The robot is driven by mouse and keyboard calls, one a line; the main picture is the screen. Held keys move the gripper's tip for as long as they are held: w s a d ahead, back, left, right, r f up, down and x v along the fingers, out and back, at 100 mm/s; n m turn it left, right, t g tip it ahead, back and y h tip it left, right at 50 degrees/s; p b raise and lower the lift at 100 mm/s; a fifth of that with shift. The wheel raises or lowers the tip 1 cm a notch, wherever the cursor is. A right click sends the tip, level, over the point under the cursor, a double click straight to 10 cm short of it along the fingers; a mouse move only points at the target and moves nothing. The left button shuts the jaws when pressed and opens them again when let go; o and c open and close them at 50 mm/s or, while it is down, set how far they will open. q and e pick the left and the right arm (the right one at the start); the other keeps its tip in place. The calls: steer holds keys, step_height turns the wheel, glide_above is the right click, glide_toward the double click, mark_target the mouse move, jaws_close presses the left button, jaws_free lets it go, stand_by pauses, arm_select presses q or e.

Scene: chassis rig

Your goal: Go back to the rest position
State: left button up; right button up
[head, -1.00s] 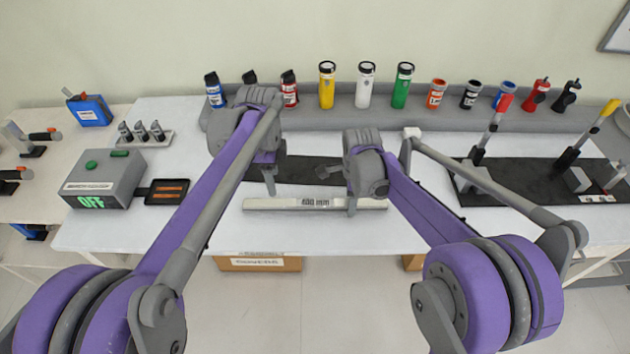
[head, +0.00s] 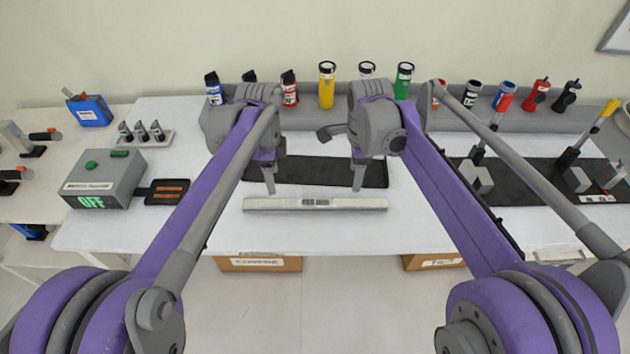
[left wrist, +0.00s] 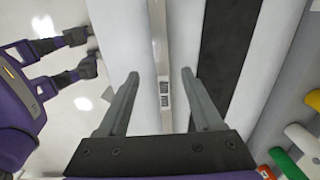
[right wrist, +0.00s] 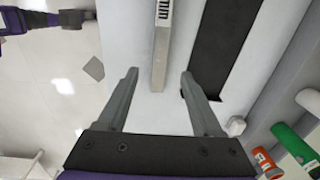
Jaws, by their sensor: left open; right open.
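My left gripper (head: 269,181) is over the white table, above the left part of a pale bar (head: 345,203) that lies near the table's front. In the left wrist view my left gripper (left wrist: 160,95) has its fingers wide apart, with the bar (left wrist: 160,60) showing beyond them and nothing held. My right gripper (head: 358,182) is above and behind the bar's right part. In the right wrist view my right gripper (right wrist: 158,90) is open and empty, and the bar's end (right wrist: 158,78) shows between its fingers.
A black mat (head: 315,172) lies behind the bar. Several bottles and canisters, such as a yellow one (head: 327,86), stand along a grey rack at the back. A grey box reading OFF (head: 105,178) stands at left. Lever tools (head: 480,150) stand at right.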

stand_by(0.4)
arm_select(q)
steer(key=s+a+f+n+t, duration=0.1)
steer(key=s+a+f+n, duration=0.1)
steer(key=s+n, duration=0.4)
steer(key=s+a+f+n+t, duration=0.2)
steer(key=s+n, duration=0.4)
steer(key=s, duration=0.5)
steer(key=s+a+f+n+t, duration=0.1)
steer(key=s+a+f+n, duration=0.2)
steer(key=s+n, duration=0.3)
steer(key=shift+s+a+t, duration=0.3)
steer(key=shift+s+a, duration=0.1)
steer(key=shift+s, duration=0.75)
arm_select(e)
steer(key=s+d+f+n+t, duration=0.1)
steer(key=s+d+f+n, duration=0.1)
steer(key=s+n, duration=0.4)
steer(key=s+d+f+n+t, duration=0.2)
steer(key=s+n, duration=0.4)
steer(key=s, duration=0.5)
steer(key=s+d+f+n+t, duration=0.1)
steer(key=s+d+f+n, duration=0.2)
steer(key=s+n, duration=0.3)
steer(key=shift+s+d+f+t, duration=0.3)
steer(key=shift+s+d+f, duration=0.1)
steer(key=shift+s, duration=0.75)
